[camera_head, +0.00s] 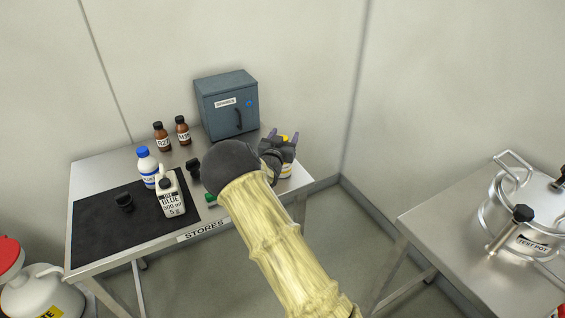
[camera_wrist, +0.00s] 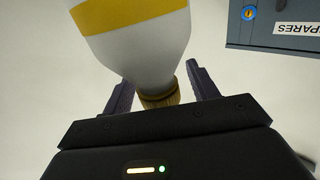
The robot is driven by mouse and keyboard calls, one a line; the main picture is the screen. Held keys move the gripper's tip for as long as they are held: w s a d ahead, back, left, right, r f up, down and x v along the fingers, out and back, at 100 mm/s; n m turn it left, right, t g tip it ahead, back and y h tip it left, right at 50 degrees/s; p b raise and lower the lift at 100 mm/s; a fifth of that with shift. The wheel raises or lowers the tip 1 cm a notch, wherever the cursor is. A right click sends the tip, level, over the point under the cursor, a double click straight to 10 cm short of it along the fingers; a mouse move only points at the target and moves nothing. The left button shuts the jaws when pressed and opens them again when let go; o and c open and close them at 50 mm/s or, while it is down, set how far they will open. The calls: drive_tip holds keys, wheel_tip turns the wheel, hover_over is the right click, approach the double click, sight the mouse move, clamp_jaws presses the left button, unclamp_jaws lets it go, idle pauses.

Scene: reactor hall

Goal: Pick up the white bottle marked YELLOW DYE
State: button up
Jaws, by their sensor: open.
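The white bottle with a yellow band (camera_head: 287,170) stands at the right end of the stores table, mostly hidden behind my gripper (camera_head: 283,137). A bit of its yellow cap shows between the fingers. In the wrist view the bottle (camera_wrist: 145,50) fills the upper middle, its ribbed yellow-brown cap (camera_wrist: 159,95) toward the gripper. My gripper's fingers (camera_wrist: 162,84) are open, one on each side of the cap and neck. A gap shows on both sides. No lettering is readable on this bottle.
A grey SPARES cabinet (camera_head: 227,105) stands behind the bottle. A pot (camera_head: 525,215) sits on the right table.

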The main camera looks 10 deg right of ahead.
drive_tip(key=shift+c, duration=0.2)
clamp_jaws()
wheel_tip(320, 180, up, 10)
drive_tip(key=shift+r, duration=0.1)
idle(0.4)
idle(0.4)
